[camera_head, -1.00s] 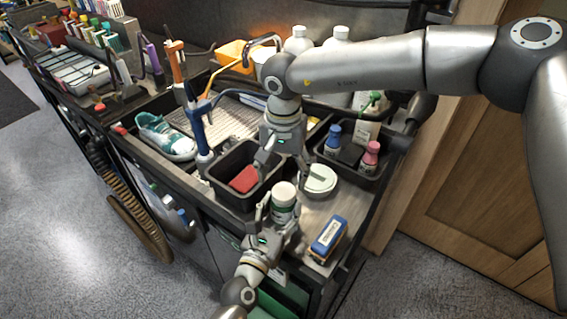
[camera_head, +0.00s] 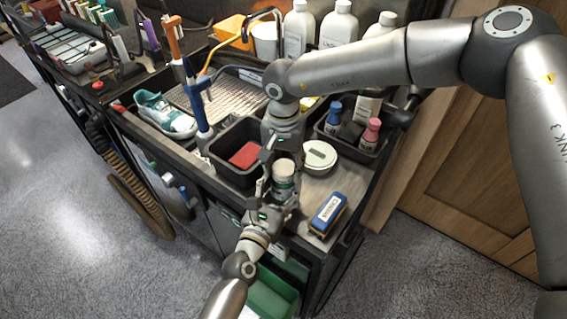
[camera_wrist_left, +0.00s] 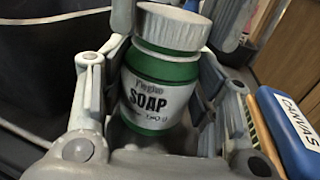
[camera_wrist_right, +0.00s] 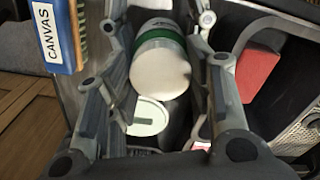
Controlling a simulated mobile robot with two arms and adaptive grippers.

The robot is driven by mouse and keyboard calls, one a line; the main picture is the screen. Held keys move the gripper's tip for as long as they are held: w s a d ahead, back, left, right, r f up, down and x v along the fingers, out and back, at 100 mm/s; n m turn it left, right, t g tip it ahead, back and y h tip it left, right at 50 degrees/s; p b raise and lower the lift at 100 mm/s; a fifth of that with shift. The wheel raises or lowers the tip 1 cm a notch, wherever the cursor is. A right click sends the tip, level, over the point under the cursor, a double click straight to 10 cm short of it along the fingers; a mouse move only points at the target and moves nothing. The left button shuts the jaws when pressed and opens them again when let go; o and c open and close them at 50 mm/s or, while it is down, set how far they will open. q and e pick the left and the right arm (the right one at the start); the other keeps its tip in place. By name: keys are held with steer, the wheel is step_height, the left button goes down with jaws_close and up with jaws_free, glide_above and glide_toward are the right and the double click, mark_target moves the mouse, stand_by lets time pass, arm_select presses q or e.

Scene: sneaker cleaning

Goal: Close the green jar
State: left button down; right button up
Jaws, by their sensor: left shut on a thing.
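The green jar (camera_wrist_left: 155,95) has a white "SOAP" label and stands upright in my left gripper. It also shows in the head view (camera_head: 284,188). Its white lid (camera_wrist_left: 172,27) sits on top; I cannot tell how tight it is. My left gripper (camera_head: 279,193) is shut on the jar's body. My right gripper (camera_head: 283,152) is above the jar, pointing down, with its fingers apart on either side of the lid. In the right wrist view the lid (camera_wrist_right: 160,72) is between the open fingers; contact is not clear.
A round white-lidded tin (camera_head: 320,156) stands close to the jar. A black bin (camera_head: 222,168) with a red block (camera_head: 245,155) is to its left. A blue "CANVAS" brush (camera_head: 328,212) lies to the right. A bottle tray (camera_head: 362,155) is behind.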

steer(key=c, duration=0.4)
steer(key=shift+o, duration=0.2)
steer(key=m, duration=0.6)
steer(key=shift+a+m, duration=0.1)
steer(key=shift+m, duration=0.3)
steer(key=m, duration=0.6)
steer(key=shift+w, duration=0.15)
steer(key=m, duration=0.8)
steer(key=shift+w, duration=0.1)
steer(key=m, duration=0.6)
steer(key=shift+w+m, duration=0.1)
steer(key=shift+m, duration=0.3)
steer(key=m, duration=0.6)
steer(key=shift+f, duration=0.1)
steer(key=m, duration=0.6)
steer(key=shift+d, duration=0.25)
steer(key=m, duration=0.6)
steer(key=shift+m, duration=0.4)
steer(key=m, duration=0.4)
steer(key=shift+m, duration=0.4)
steer(key=m, duration=0.2)
steer(key=shift+s+m, duration=0.3)
steer(key=o, duration=1.1)
